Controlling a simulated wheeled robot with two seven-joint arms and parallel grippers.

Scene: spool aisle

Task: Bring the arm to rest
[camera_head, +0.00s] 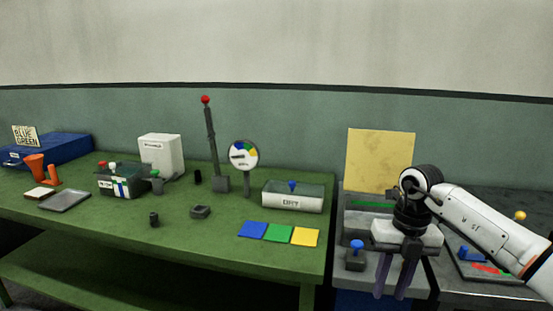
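My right arm (485,224) comes in from the right edge, white with black joints. My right gripper (393,280) points down at the right of the view, in front of a grey stand. Its two dark fingers are apart with nothing visible between them. My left gripper and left arm do not show.
A green table (190,246) fills the left and middle. It holds a DRY tray (292,203), blue, green and yellow squares (278,233), a lever with a red knob (211,145) and a dial (243,155). A blue-knobbed block (355,260) stands left of my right gripper.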

